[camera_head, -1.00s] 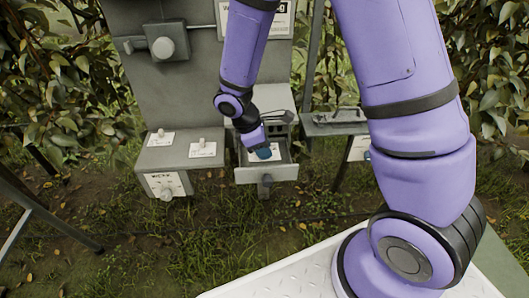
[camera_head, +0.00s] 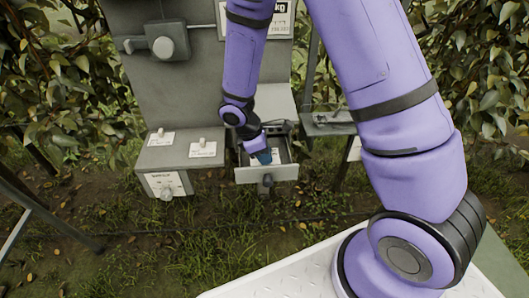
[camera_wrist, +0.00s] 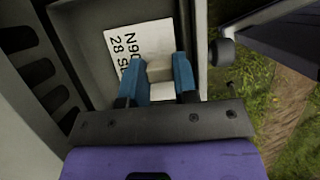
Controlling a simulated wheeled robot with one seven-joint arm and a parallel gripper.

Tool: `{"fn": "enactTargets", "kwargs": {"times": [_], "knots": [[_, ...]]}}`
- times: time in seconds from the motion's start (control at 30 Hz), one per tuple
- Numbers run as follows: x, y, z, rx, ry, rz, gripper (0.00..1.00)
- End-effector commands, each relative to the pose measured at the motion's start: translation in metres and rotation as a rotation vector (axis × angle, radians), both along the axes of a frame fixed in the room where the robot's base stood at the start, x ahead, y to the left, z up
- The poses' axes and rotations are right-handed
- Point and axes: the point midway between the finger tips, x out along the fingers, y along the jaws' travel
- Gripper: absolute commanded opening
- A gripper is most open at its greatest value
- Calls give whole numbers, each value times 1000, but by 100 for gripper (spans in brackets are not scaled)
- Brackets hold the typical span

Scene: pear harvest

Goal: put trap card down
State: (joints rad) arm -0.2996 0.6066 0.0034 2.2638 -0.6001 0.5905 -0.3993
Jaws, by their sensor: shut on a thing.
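The trap card (camera_wrist: 122,42) is a white card with black lettering and a pale block-shaped grip (camera_wrist: 160,70). My gripper (camera_wrist: 158,62) has blue fingers on both sides of that grip and is shut on it. The card is inside the open grey drawer (camera_head: 264,176), which also shows in the wrist view (camera_wrist: 75,40). I cannot tell whether the card rests on the drawer floor. In the head view my gripper (camera_head: 263,157) reaches down into the drawer, and its fingers hide most of the card.
Left of the drawer, a grey box (camera_head: 180,160) carries small white cards with knobs on its top and front. A grey shelf (camera_head: 328,128) with a dark handle stands to the right. A tall grey panel (camera_head: 195,80) rises behind. Leafy bushes flank both sides.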

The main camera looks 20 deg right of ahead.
Motion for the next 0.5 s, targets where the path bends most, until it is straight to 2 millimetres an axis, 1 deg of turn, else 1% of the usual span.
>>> {"fn": "enactTargets", "kwargs": {"times": [0.37, 0.4, 0.43, 0.5], "knots": [[0, 0, -8, -1, 1, 0, 6], [0, 0, -8, -1, 1, 0, 32], [0, 0, -8, -1, 1, 0, 38], [0, 0, -8, -1, 1, 0, 38]]}}
